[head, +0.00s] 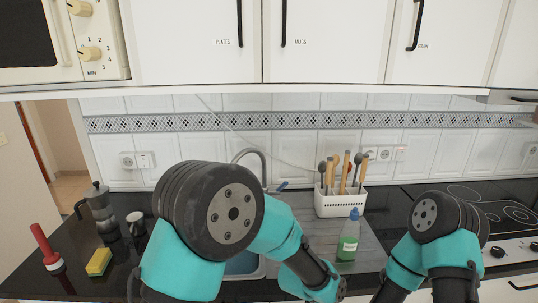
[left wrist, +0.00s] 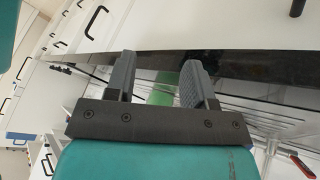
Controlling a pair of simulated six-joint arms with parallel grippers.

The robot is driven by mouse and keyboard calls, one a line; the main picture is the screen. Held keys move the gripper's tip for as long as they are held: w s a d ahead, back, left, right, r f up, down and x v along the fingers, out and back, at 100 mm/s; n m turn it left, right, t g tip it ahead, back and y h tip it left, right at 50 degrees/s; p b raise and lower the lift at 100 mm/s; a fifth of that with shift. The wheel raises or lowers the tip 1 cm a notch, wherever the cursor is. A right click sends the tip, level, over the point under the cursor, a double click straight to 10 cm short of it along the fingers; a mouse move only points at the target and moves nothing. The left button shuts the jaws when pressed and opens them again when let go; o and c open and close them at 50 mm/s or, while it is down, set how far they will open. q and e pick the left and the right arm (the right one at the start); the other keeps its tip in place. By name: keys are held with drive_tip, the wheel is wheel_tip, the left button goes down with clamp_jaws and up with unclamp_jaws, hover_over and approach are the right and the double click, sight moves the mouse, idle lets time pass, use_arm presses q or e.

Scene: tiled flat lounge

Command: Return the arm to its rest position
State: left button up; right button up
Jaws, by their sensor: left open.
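My left arm is in the head view, teal with black joints, in front of the sink area and bent down to the right. Its gripper is below the frame there. In the left wrist view my left gripper (left wrist: 158,78) is open, its two dark fingers apart. A green patch shows beyond and between them, with nothing seen held. My right arm is at the lower right of the head view, folded, and its gripper is not visible.
A green soap bottle (head: 349,236) and a white utensil holder (head: 340,203) stand behind the arms. A moka pot (head: 100,212), a mug (head: 136,223), a yellow sponge (head: 99,262) and a red-handled plunger (head: 46,248) are at the left. The hob (head: 505,212) is at the right.

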use_arm(q)
drive_tip(key=s+a+f+n+g+y, duration=0.1)
drive_tip(key=s+a+f+n, duration=0.15)
drive_tip(key=a+f, duration=0.4)
drive_tip(key=s+a+f+n+g+y, duration=0.1)
drive_tip(key=a+f+n, duration=0.25)
drive_tip(key=f, duration=0.55)
drive_tip(key=s+a+f+n, duration=0.1)
drive_tip(key=s+a, duration=0.2)
drive_tip(key=a, duration=0.6)
drive_tip(key=s+a+f+n, duration=0.1)
drive_tip(key=s+a, duration=0.2)
drive_tip(key=a, duration=0.6)
drive_tip(key=s+a+f+n, duration=0.1)
drive_tip(key=s+a+f, duration=0.1)
drive_tip(key=a, duration=0.8)
drive_tip(key=shift+s, duration=0.7)
